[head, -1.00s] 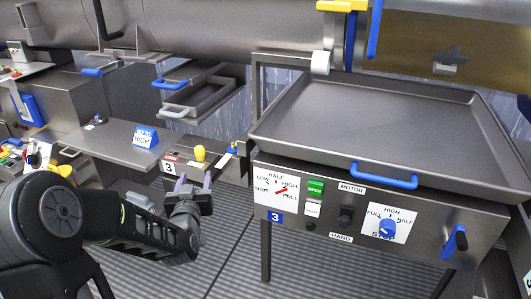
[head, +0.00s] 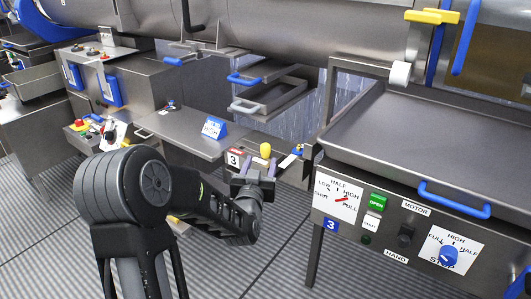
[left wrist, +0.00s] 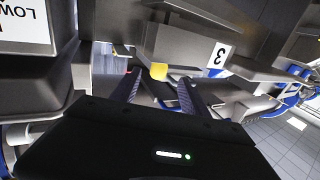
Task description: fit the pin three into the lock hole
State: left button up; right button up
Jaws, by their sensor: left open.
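A yellow knob (head: 265,150) stands at the front edge of a grey shelf, beside a white label with a 3 (head: 233,159); it looks like the pin three. In the left wrist view the yellow knob (left wrist: 158,71) shows beyond and between the fingers, with the 3 label (left wrist: 218,55) to its right. My left gripper (head: 256,170) is open and empty, just in front of and below the knob in the head view. Contact cannot be told. A small blue-topped piece (head: 298,150) sits right of the knob. I cannot make out the lock hole. My right gripper is not in view.
A control panel (head: 390,225) with dials stands at right under a large tray (head: 440,145). Drawers with blue and white handles (head: 249,106) are behind. The striped floor is open in front.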

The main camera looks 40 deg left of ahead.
aim_at(265, 153)
pick_arm(q)
jog(key=shift+w, duration=0.1)
jog(key=p+x, duration=0.1)
jog(key=x, duration=0.4)
jog(key=shift+w, duration=0.1)
jog(key=shift+c, duration=0.3)
grip_shut()
dwell(0.5)
